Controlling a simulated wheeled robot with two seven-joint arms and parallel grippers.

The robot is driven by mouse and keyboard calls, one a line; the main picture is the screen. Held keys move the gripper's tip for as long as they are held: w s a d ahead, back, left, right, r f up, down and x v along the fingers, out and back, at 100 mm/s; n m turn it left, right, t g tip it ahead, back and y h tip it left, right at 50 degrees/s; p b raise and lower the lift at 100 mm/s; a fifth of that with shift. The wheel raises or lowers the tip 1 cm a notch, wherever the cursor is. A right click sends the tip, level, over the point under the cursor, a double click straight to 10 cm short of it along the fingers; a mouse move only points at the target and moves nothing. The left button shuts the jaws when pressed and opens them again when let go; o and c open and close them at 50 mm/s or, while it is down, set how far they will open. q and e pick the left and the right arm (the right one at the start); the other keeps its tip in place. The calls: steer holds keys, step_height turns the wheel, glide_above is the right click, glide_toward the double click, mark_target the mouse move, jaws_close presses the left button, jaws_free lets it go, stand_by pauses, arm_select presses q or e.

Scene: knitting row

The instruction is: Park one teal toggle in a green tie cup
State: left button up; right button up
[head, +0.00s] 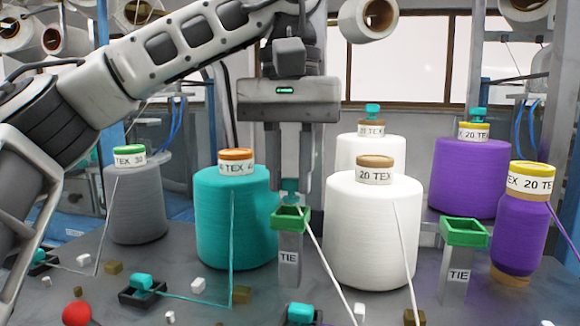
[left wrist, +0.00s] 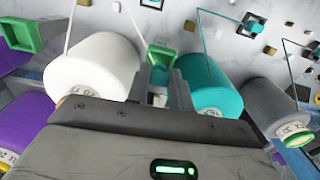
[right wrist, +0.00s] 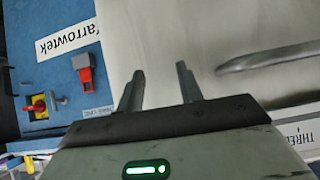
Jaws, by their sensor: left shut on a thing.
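My left gripper (head: 290,186) points down, shut on a teal toggle (head: 290,197) right over the near green tie cup (head: 290,220). The toggle's lower part overlaps the cup's back rim in the head view; I cannot tell whether it touches or is inside. The left wrist view shows that green cup (left wrist: 161,54) beyond the fingers, between the white and teal cones. A second green tie cup (head: 466,233) stands to the right and looks empty. My right gripper (right wrist: 158,88) is open and empty in the right wrist view, away from the cones.
A teal cone (head: 236,222) and a white cone (head: 372,235) stand close on either side of the cup. A grey cone (head: 137,208) and purple cones (head: 470,180) stand farther out. Threads run down to the table. Other teal toggles (head: 141,282) and small blocks lie in front.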

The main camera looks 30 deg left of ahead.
arm_select(q)
steer(key=shift+s, duration=0.15)
steer(key=shift+f+b, duration=0.55)
steer(key=shift+f, duration=0.45)
stand_by(0.3)
steer(key=o, duration=0.9)
steer(key=shift+c, duration=0.2)
step_height(320, 180, up, 4)
steer(key=shift+f+p, duration=0.25)
steer(key=shift+p, duration=0.55)
step_height(320, 180, up, 9)
steer(key=shift+f, duration=0.2)
